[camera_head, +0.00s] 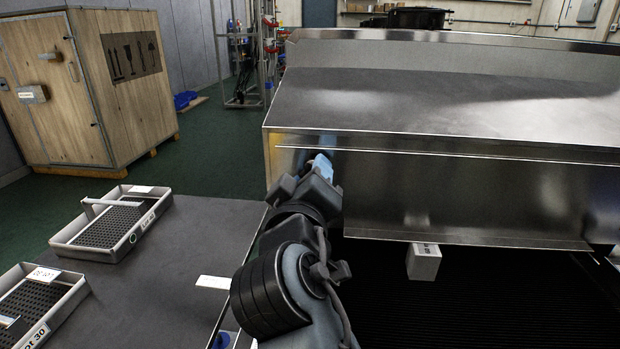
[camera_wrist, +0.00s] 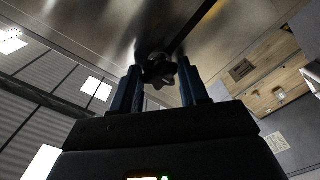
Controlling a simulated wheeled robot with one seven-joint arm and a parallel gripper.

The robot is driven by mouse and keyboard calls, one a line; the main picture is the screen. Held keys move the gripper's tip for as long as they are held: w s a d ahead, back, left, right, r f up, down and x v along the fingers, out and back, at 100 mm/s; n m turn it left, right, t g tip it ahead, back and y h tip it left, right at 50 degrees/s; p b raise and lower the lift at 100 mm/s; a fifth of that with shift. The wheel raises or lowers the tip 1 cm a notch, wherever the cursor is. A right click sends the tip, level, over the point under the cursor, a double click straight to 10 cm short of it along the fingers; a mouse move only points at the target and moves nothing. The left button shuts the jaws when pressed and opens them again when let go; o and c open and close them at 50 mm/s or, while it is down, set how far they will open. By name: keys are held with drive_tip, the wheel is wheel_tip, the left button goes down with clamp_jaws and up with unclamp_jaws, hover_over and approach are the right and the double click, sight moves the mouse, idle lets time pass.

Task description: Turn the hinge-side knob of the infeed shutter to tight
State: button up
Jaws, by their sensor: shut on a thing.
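The knob (camera_wrist: 158,70) is a dark, lobed piece on the metal face of the shutter in the wrist view. My gripper (camera_wrist: 160,85) has its two dark blue fingers on either side of the knob and is shut on it. In the head view my gripper (camera_head: 320,168) reaches the left end of the shutter (camera_head: 440,190), a shiny metal panel below the sloping hood. There my gripper and arm hide the knob. I cannot read whether the knob is loose or tight.
A dark table (camera_head: 185,240) at left carries two perforated trays, one farther back (camera_head: 75,243) and one nearer (camera_head: 75,297). A small white box (camera_head: 424,262) sits below the shutter's lower edge, above a dark ribbed belt (camera_head: 450,310). A wooden crate (camera_head: 140,120) stands at back left.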

drive_tip(key=o, duration=1)
drive_tip(key=shift+o, duration=0.2)
drive_tip(key=s, duration=0.7)
drive_tip(key=shift+s+a, duration=0.15)
drive_tip(key=shift+s, duration=0.25)
drive_tip(key=shift+f, duration=0.1)
